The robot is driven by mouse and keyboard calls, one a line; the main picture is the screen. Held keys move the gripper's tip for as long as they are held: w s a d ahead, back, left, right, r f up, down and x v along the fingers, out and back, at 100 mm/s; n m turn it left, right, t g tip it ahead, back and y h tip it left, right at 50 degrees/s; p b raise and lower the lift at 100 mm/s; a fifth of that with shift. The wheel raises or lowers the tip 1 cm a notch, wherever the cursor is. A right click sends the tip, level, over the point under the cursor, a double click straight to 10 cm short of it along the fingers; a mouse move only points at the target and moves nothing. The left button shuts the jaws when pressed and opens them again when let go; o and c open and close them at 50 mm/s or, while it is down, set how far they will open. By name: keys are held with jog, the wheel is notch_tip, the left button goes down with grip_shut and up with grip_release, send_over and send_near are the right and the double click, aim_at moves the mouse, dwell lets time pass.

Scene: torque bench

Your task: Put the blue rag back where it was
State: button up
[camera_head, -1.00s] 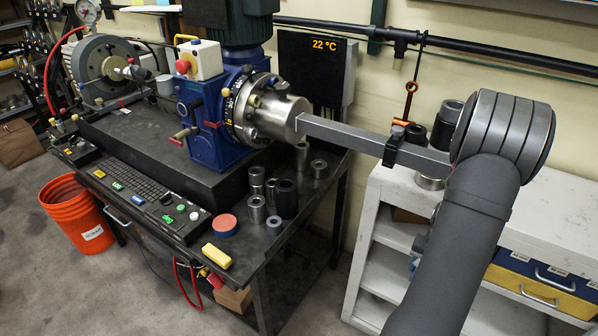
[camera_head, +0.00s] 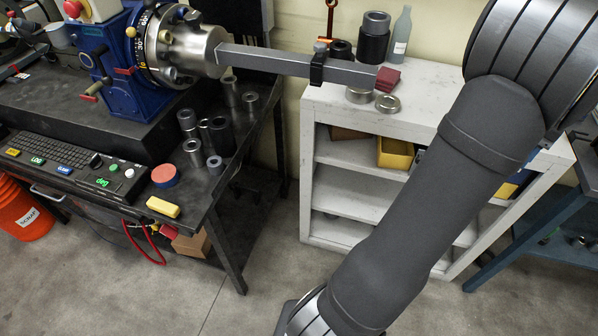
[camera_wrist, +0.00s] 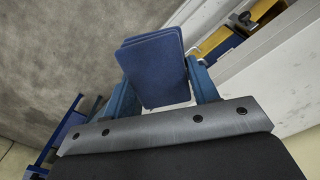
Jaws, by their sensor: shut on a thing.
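The blue rag (camera_wrist: 154,72) is a folded, dark blue stack in the wrist view. My gripper (camera_wrist: 163,88) is shut on it, with one blue finger on each side. In the wrist view the rag is over grey floor, with a pale shelf edge to its right. In the head view my arm runs from the upper right down to the bottom edge, and my gripper and the blue rag are out of view.
A long grey bar (camera_head: 280,62) reaches over the shelf. A blue-grey table (camera_head: 545,205) stands at right. Floor in front is clear.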

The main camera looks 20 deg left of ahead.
jog(key=s+d+r+m, duration=0.1)
jog(key=s+d+r, duration=0.3)
jog(key=r, duration=0.2)
jog(key=w+a+f+n, duration=0.1)
jog(key=w+a+f, duration=0.2)
jog(key=a, duration=0.8)
jog(key=w+a+f, duration=0.3)
jog(key=a, duration=0.8)
jog(key=n, duration=2.4)
send_over(199, 191)
notch_tip(199, 191, down, 20)
jog(key=shift+w+r, duration=0.1)
jog(key=shift+r, duration=0.05)
jog(key=shift+f, duration=2.05)
